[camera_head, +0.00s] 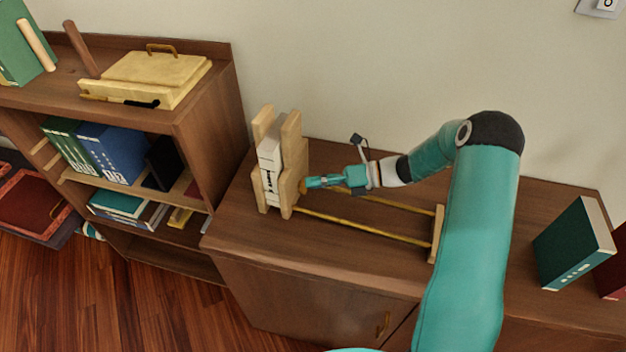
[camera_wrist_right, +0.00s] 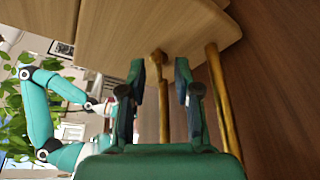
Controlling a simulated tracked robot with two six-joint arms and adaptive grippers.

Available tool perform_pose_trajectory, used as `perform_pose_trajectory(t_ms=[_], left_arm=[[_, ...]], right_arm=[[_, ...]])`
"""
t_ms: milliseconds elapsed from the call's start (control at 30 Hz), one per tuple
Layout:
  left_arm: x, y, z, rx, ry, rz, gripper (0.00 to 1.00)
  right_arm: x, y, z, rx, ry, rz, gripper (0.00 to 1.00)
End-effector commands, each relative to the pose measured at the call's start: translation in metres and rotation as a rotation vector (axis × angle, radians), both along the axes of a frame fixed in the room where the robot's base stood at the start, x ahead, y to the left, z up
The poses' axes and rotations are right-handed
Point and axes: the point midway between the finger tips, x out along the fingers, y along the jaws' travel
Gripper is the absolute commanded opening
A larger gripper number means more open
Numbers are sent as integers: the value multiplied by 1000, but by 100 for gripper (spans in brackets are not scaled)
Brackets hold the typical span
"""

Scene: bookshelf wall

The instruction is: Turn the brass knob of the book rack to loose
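The book rack stands on the low cabinet. Its wooden end (camera_head: 290,165) is at the left with white books (camera_head: 270,165) between uprights, and two brass rods (camera_head: 365,226) run right to a second wooden end (camera_head: 437,235). The brass knob (camera_head: 303,187) is on the right face of the left end, partly hidden by my right gripper (camera_head: 312,183). In the wrist view the knob (camera_wrist_right: 158,58) shows between the open fingertips of my right gripper (camera_wrist_right: 160,70), with gaps at both sides. My left arm (camera_wrist_right: 40,110) shows at the left of that view; its gripper is too small to judge.
A bookshelf (camera_head: 205,120) stands at the left, with a yellow box (camera_head: 150,75) on top and books on its shelves. A green book (camera_head: 573,245) and a red book stand at the cabinet's right. The cabinet top (camera_head: 350,265) in front of the rack is clear.

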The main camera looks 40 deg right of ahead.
Motion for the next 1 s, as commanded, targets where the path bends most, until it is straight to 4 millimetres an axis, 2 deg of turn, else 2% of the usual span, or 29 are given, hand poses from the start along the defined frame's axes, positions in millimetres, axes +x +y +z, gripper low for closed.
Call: perform_pose_trajectory(t_ms=[133, 433, 633, 1000], left_arm=[[0, 0, 2, 0, 0, 0, 40], [0, 0, 1, 0, 0, 0, 40], [0, 0, 1, 0, 0, 0, 40], [0, 0, 1, 0, 0, 0, 40]], right_arm=[[5, 8, -2, 0, 0, 0, 32], [6, 9, -3, 0, 0, 1, 32], [7, 9, -3, 0, 0, 1, 0], [7, 9, -3, -11, -6, 0, 0]])
